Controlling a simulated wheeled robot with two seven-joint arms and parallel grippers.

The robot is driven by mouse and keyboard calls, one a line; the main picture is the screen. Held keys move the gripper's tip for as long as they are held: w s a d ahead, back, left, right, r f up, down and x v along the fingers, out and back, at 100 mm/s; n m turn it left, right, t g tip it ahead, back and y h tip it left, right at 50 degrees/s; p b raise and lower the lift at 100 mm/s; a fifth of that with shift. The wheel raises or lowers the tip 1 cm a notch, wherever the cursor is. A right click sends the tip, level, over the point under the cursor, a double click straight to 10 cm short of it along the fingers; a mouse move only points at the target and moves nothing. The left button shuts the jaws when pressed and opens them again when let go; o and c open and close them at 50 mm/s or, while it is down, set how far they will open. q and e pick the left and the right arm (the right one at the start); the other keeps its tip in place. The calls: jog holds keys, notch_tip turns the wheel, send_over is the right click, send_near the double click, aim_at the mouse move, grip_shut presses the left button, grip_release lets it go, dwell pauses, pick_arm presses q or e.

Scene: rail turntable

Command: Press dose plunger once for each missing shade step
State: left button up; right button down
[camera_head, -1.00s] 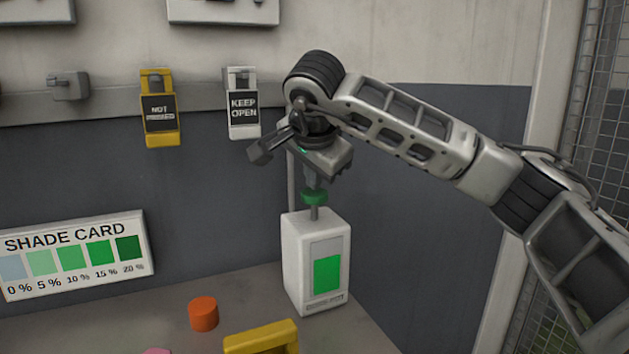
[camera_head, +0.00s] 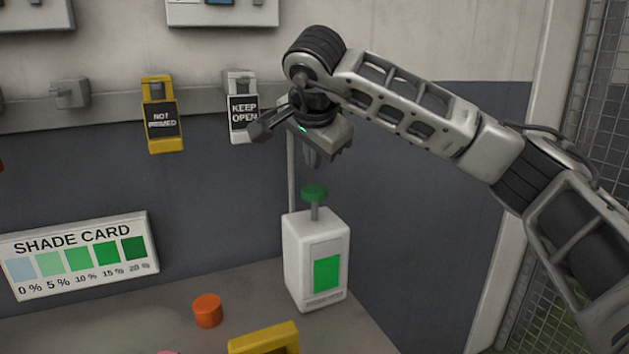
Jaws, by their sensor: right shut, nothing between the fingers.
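The dose plunger (camera_head: 314,193) is a green knob on a grey stem, standing raised on top of a white dispenser box (camera_head: 297,258). The box's front has a window (camera_head: 327,272) that is mostly green with a grey band above. My right gripper (camera_head: 311,160) is shut and empty, pointing down just above the green knob with a small gap. The shade card (camera_head: 80,283) leans at the left, with swatches running from pale blue at 0 % to dark green at 20 %. My left gripper is not in view.
An orange cylinder (camera_head: 208,311) and a yellow block-like frame (camera_head: 263,338) are on the bench (camera_head: 150,325) in front. A yellow "not pressed" tag (camera_head: 162,113) and a white "keep open" tag (camera_head: 241,78) hang on the wall rail. Wire mesh (camera_head: 590,130) stands at the right.

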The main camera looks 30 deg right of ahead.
aim_at(314, 190)
jog(key=shift+r+p, duration=1.05)
jog(key=shift+r, duration=0.5)
jog(key=shift+f, duration=0.1)
